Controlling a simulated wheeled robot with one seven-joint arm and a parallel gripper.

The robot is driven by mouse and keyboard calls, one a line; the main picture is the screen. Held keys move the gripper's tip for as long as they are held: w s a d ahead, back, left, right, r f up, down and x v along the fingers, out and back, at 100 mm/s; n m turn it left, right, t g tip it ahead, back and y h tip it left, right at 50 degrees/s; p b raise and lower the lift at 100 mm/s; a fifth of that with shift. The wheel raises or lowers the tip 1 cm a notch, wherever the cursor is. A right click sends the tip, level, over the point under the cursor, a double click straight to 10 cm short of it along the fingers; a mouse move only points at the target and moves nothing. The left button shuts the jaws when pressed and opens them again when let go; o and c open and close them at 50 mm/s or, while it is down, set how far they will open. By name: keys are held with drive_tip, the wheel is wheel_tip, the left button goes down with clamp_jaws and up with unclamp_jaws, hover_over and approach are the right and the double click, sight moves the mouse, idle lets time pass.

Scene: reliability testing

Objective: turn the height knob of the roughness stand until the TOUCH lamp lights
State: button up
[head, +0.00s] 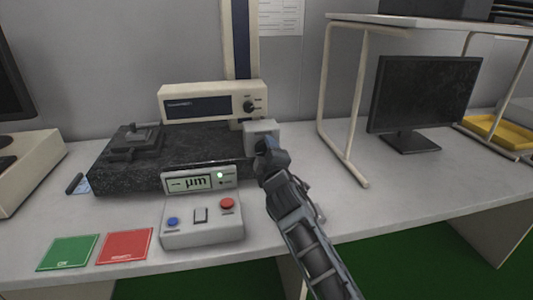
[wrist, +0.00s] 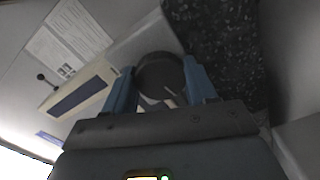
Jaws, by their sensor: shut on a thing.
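The roughness stand has a black speckled granite base (head: 205,150) on the bench. Its height knob (wrist: 158,70) is a round black knob with a pale mark, in the wrist view; my gripper hides it in the head view. My gripper (head: 264,148) is at the pale block (head: 262,128) on the base's right side. In the wrist view its blue fingers (wrist: 161,88) are shut on the knob, one on each side. The display (head: 198,181) shows dashes and "µm". A lamp (head: 220,175) on its right side glows whitish green; its label is too small to read.
A control box (head: 202,228) with blue and red buttons stands in front of the display. Green (head: 68,252) and red (head: 125,246) cards lie left of it. A cream unit (head: 212,102) stands behind the base. A shelf frame (head: 360,105) and monitor (head: 420,95) stand right.

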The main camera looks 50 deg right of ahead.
drive_tip(key=shift+d, duration=0.1)
drive_tip(key=o, duration=1.1)
drive_tip(key=shift+c, duration=0.2)
drive_tip(key=shift+s, duration=0.1)
drive_tip(key=v, duration=0.7)
drive_tip(key=shift+s+a+b, duration=0.25)
drive_tip(key=shift+a+b, duration=0.05)
